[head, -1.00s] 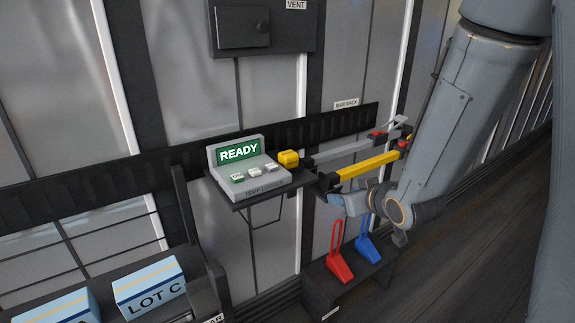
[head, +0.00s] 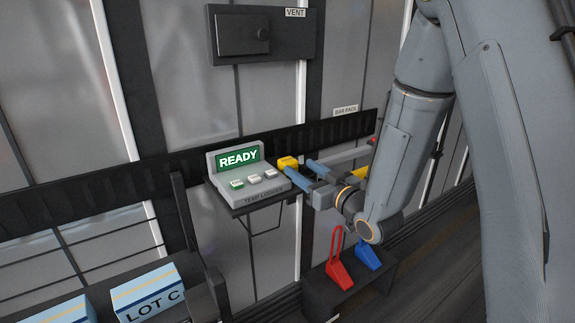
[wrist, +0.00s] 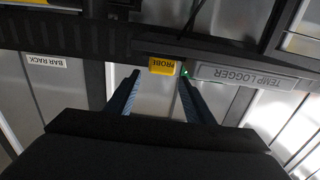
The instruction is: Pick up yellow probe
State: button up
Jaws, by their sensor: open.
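The yellow probe (head: 287,163) sits at the right side of the grey temp logger (head: 247,180). In the wrist view the probe (wrist: 162,67) is a yellow block labelled PROBE, seen upside down. My gripper (head: 297,164) is open, with its blue fingers pointing at the probe from the right. In the wrist view the fingertips of my gripper (wrist: 160,76) lie to either side of the probe, with a gap on each side. I cannot tell whether the tips reach past its front face. The logger's screen reads READY.
The bar rack's yellow bar (head: 360,172) and grey bar (head: 350,155) are close behind my arm. A red-handled piece (head: 338,265) and a blue one (head: 367,254) stand on a low dark stand below. LOT C box (head: 150,293) is at lower left.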

aim_at(292, 163)
jog(key=p+x, duration=0.2)
jog(key=x, duration=0.2)
jog(key=shift+w+a, duration=0.2)
jog(key=shift+a, duration=0.2)
jog(key=shift+w+a, duration=0.15)
jog(key=shift+w, duration=0.2)
jog(key=c, duration=0.9)
